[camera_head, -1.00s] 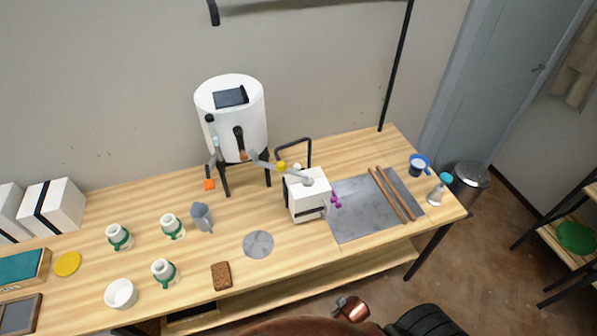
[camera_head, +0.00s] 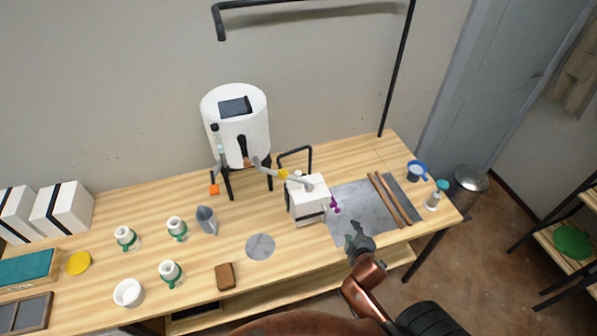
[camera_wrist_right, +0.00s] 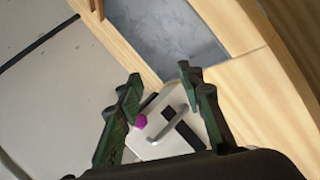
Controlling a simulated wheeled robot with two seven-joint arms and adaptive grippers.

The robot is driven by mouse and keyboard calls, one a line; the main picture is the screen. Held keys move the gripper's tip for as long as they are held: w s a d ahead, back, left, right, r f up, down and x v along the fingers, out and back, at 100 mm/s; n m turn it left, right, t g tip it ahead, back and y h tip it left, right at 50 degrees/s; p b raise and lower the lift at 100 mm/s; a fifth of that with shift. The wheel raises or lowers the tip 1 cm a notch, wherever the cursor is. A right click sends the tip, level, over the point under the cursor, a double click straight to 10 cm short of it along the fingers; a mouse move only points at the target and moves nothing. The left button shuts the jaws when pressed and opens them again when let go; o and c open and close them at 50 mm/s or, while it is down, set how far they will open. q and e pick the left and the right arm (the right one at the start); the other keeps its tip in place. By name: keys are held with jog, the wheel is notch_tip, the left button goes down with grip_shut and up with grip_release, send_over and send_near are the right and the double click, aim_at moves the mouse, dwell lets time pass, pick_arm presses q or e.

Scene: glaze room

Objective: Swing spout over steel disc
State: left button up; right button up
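The steel disc (camera_head: 260,246) lies flat and bare on the table, in front and left of the box. My right gripper (camera_head: 356,232) is over the front of the grey slab, right of the box and apart from the spout. My left gripper is not in view.
A grey slab (camera_head: 352,204) with wooden sticks (camera_head: 390,200) lies right of the box. A grey jug (camera_head: 206,220), a brown block (camera_head: 225,276) and several white-and-green pots stand to the left. A black frame rises behind the box.

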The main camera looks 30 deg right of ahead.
aim_at(300, 174)
jog(key=w+r+n+t+y, duration=0.1)
jog(key=w+r+n+t, duration=0.6)
jog(key=w+r+n, duration=0.5)
jog(key=w+a+r+n+y, duration=0.1)
jog(key=a+r+n+y, duration=0.1)
jog(key=n, duration=0.4)
jog(key=w+a+r+n+y, duration=0.1)
jog(key=a+n+y, duration=0.2)
jog(key=n, duration=0.3)
jog(key=w+a+r+n+t+y+p, duration=0.1)
jog(key=a+r+n+y, duration=0.1)
jog(key=n, duration=0.4)
jog(key=shift+a+r+y, duration=0.3)
jog(key=shift+a+y, duration=0.3)
jog(key=shift+a, duration=0.15)
jog(key=p+x, duration=0.1)
jog(key=x, duration=0.6)
jog(key=shift+f+p, duration=0.1)
jog(key=shift+p, duration=0.2)
grip_shut()
